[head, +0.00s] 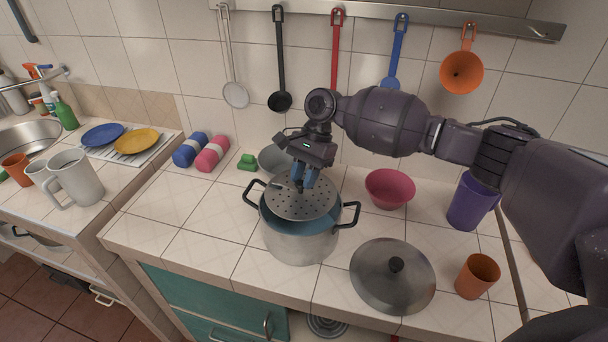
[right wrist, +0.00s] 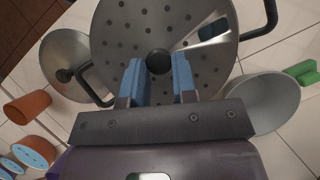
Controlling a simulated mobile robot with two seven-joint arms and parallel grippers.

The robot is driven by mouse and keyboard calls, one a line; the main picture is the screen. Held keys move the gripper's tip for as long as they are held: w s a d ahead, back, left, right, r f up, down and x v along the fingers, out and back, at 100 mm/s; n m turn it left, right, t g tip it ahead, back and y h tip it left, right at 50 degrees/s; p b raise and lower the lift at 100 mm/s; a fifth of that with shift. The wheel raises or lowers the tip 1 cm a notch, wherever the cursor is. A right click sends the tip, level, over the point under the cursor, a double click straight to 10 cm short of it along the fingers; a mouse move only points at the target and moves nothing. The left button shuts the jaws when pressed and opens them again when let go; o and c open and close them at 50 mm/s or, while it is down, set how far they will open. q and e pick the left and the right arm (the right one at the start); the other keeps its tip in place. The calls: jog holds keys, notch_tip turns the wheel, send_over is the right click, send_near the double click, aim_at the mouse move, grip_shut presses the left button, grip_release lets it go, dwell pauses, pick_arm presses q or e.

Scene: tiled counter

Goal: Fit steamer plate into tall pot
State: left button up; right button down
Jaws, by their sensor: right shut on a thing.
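The steamer plate (head: 290,205) is a round grey disc with many holes and a dark centre knob, which shows in the right wrist view (right wrist: 158,62). My right gripper (head: 303,184) is shut on that knob, with blue fingertips on either side of it. The plate lies over the mouth of the tall pot (head: 300,245), a steel pot with two black side handles. The plate looks slightly tilted, and blue pot interior shows at its right and front. Whether it touches the rim I cannot tell. My left gripper is not in view.
A lid (head: 378,280) lies right of the pot, with an orange cup (head: 478,276) beside it. A pink bowl (head: 390,187) and purple cup (head: 470,203) stand behind. A grey bowl (head: 272,160) is close behind the pot.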

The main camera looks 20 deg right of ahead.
jog(key=shift+f, duration=5.05)
dwell(3.0)
